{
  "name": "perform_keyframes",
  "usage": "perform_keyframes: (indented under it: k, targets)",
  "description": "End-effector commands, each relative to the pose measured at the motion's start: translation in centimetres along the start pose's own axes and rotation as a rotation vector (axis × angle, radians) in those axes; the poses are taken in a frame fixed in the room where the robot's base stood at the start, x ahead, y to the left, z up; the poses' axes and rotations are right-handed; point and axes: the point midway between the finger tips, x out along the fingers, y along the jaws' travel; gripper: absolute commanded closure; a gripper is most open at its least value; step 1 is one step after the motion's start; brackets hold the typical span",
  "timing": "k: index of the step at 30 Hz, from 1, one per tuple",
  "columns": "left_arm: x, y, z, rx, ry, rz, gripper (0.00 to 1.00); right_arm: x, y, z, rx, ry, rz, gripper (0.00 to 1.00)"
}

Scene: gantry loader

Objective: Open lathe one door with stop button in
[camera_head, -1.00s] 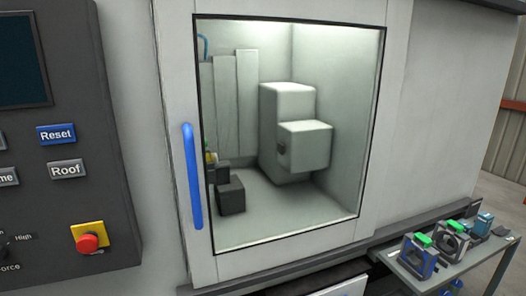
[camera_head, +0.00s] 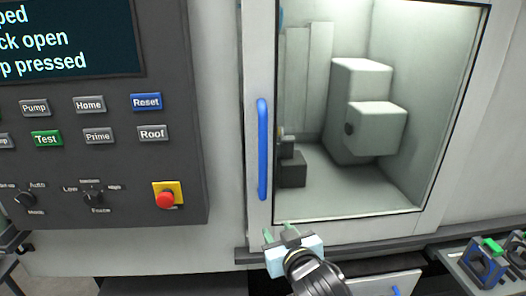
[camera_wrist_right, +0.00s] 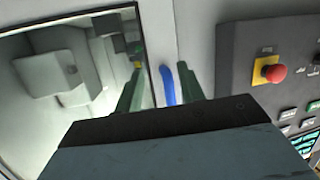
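The lathe door (camera_head: 440,215) is shut, with a large window and a vertical blue handle (camera_head: 262,150) at its left edge. The red stop button (camera_head: 165,200) sits on a yellow plate on the control panel, left of the door. My right gripper (camera_head: 279,231) is below the handle's lower end. In the right wrist view its fingers (camera_wrist_right: 160,85) are apart and empty. The blue handle (camera_wrist_right: 168,86) shows between them there, farther off, and the stop button (camera_wrist_right: 276,73) is to the right. My left gripper is not in view.
The control panel (camera_head: 100,190) has several buttons, knobs and a screen (camera_head: 65,40) partly reading "ck open" and "p pressed". A ledge runs below the door. A cart (camera_head: 455,265) with clamp-like parts stands at the lower right. Grey blocks show behind the window.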

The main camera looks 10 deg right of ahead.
Motion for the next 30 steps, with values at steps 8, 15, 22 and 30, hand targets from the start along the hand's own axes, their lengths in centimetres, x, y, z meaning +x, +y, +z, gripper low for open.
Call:
perform_keyframes:
  k: [8,15,22,30]
  targets:
    - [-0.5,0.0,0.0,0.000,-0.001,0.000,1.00,-6.1,0.2,-12.8,0.064,0.241,0.010,0.61]
    - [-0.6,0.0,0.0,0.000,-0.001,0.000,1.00,-5.5,0.3,-14.2,0.070,0.264,0.011,0.61]
    - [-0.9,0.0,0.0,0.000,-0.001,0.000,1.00,-1.5,0.4,-15.3,0.070,0.263,0.011,0.61]
    - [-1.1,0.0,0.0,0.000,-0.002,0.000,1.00,3.1,0.5,-16.5,0.071,0.263,0.010,0.61]
